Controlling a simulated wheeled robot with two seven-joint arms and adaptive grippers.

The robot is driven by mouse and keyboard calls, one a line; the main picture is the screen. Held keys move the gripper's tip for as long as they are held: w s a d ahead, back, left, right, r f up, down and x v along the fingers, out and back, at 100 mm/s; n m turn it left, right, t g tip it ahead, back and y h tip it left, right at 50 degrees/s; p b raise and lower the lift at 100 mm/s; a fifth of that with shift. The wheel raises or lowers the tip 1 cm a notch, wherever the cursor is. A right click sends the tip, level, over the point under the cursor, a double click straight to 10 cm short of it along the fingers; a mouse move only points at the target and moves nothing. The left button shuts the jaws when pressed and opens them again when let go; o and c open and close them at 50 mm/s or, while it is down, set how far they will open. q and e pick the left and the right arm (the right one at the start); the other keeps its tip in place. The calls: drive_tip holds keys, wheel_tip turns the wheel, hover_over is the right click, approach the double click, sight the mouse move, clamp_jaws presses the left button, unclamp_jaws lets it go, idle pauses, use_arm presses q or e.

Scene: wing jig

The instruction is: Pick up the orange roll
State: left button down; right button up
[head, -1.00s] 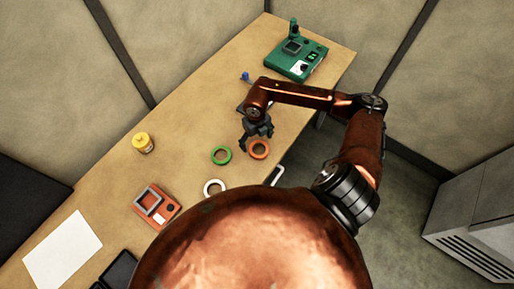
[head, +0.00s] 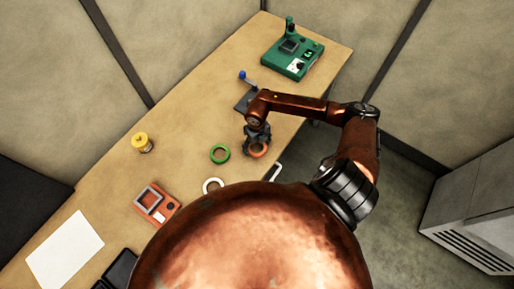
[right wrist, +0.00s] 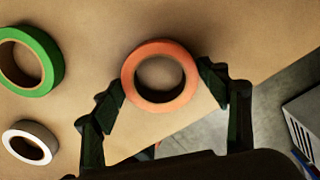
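The orange roll (head: 258,150) lies flat on the wooden table near its right edge, its upper part hidden by my right gripper (head: 257,138) in the head view. In the right wrist view the whole orange roll (right wrist: 133,82) shows between the two dark fingers of my right gripper (right wrist: 161,84). The fingers are apart, one on each side of the roll. The right finger is very close to its rim; I cannot tell whether it touches. My left gripper is not in view.
A green roll (head: 220,161) lies just left of the orange one, and a white roll (head: 205,186) nearer me. A green device (head: 292,68) stands at the far end, with a dark blue-knobbed thing (head: 244,95) before it. The table edge is close on the right.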

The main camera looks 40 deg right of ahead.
drive_tip(key=c, duration=0.8)
drive_tip(key=shift+c, duration=0.2)
drive_tip(key=shift+r, duration=0.15)
